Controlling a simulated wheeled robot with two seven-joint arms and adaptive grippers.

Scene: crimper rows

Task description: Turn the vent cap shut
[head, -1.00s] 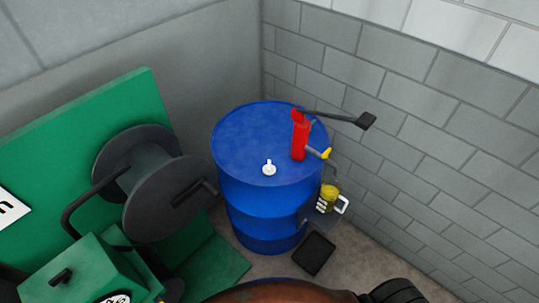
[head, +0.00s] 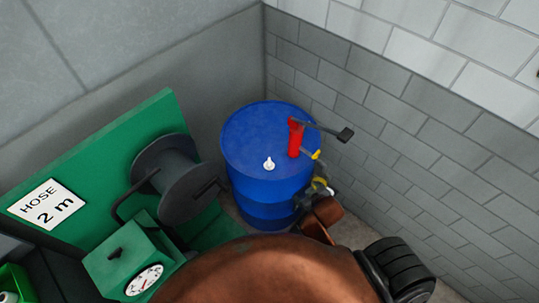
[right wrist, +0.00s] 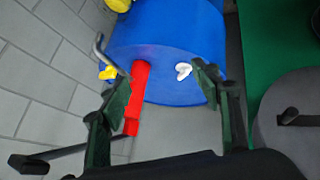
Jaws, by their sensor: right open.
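The white vent cap (head: 269,163) sits on top of the blue drum (head: 268,195), near its front edge, with its small tab raised. In the right wrist view the cap (right wrist: 183,70) shows between the spread fingers, nearer the right one. My right gripper (right wrist: 162,84) is open and empty; the cap looks farther off than the fingertips. In the head view the right gripper (head: 319,187) is small and partly hidden, beside the drum's right side and apart from the cap. My left gripper is not in view.
A red pump (head: 295,138) with a long dark lever (head: 328,130) and yellow-tipped spout stands on the drum, close to the right gripper's left finger in the wrist view. A green hose-reel stand (head: 100,165) is left of the drum. Block walls close in behind and right.

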